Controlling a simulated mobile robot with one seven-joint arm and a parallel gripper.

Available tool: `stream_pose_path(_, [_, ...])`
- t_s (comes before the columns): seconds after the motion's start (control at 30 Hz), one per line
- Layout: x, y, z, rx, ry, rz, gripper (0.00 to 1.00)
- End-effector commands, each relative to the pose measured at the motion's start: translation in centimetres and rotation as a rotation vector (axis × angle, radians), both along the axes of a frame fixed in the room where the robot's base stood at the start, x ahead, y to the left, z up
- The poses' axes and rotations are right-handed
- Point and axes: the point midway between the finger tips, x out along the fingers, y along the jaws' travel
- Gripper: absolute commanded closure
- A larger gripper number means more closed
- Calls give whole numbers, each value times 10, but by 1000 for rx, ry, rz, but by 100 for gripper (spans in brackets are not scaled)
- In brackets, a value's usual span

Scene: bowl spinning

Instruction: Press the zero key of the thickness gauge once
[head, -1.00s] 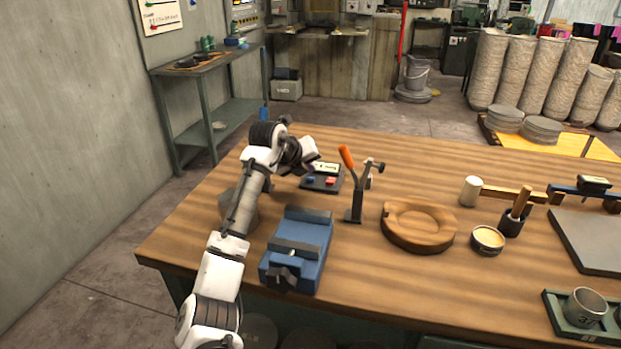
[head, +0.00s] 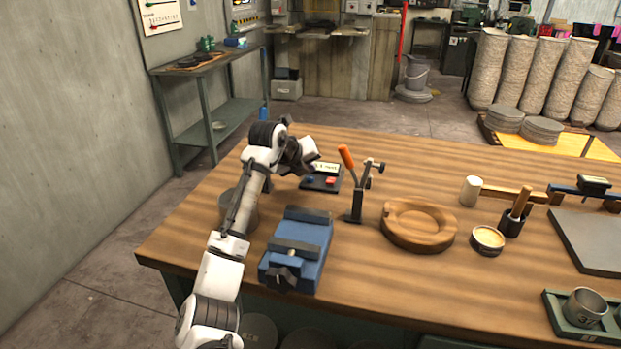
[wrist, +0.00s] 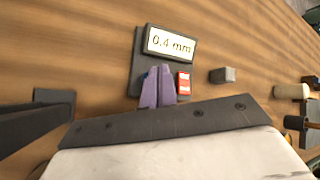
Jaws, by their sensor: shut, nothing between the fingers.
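The thickness gauge is a dark flat unit (head: 321,186) on the bench beside the end of my arm. Its display (wrist: 170,43) reads 0.4 mm in the wrist view. Below the display are a red key (wrist: 184,84) on the right and a blue key (head: 310,180) on the left. My gripper (wrist: 159,70) is shut and empty. Its purple fingers stand over the blue key's side and hide most of that key in the wrist view. I cannot tell whether the fingertips touch it. The red key is just right of the fingers. No key label is legible.
A lever clamp with an orange handle (head: 346,157) stands right of the gauge. A blue vise (head: 300,250) is in front, and a grey round container (head: 240,208) is behind my forearm. A wooden ring (head: 418,238) lies farther right. Bare bench lies between and behind them.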

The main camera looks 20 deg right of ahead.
Motion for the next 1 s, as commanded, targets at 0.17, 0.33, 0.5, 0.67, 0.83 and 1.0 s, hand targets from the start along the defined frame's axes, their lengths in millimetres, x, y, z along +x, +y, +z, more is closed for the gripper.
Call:
stream_pose_path(0.17, [0, 0, -4, 0, 0, 0, 100])
stream_pose_path(0.33, [0, 0, -9, 0, 0, 0, 100])
stream_pose_path(0.5, [0, 0, -8, 0, 0, 0, 100])
stream_pose_path(0.67, [0, 0, -9, 0, 0, 0, 100])
stream_pose_path(0.83, [0, 0, -10, 0, 0, 0, 100])
stream_pose_path(1.0, [0, 0, -13, 0, 0, 0, 100])
